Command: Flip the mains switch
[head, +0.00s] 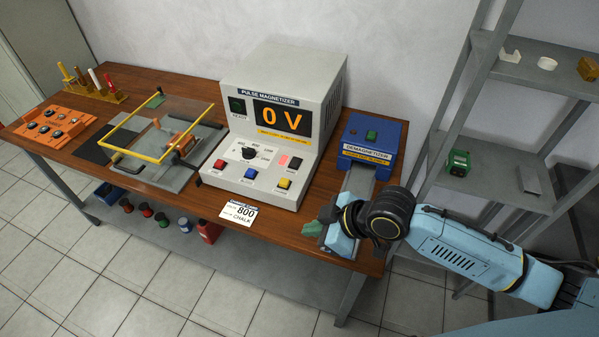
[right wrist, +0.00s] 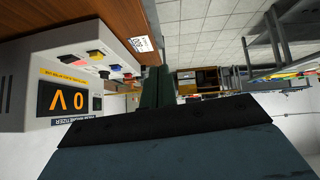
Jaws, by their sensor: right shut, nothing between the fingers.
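The pulse magnetizer (head: 292,80) is a grey box on the wooden bench, with a lit orange "0 V" display (head: 283,117). Its sloped panel carries a black dial (head: 249,153), red, blue and yellow buttons, and a small black rocker (head: 295,163) beside a red patch (head: 283,161). The rocker looks like the mains switch; its label is too small to read. My right gripper (head: 318,226) is shut and empty, near the bench's front edge, right of the magnetizer and apart from it. In the right wrist view the magnetizer (right wrist: 25,95) appears inverted at left. My left gripper is out of view.
A blue demagnetizer (head: 371,140) stands right of the magnetizer, behind my right wrist. A white card (head: 241,212) lies at the bench's front edge. A yellow frame fixture (head: 150,150) and orange box (head: 48,126) stand left. A grey shelf rack (head: 490,180) is at right.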

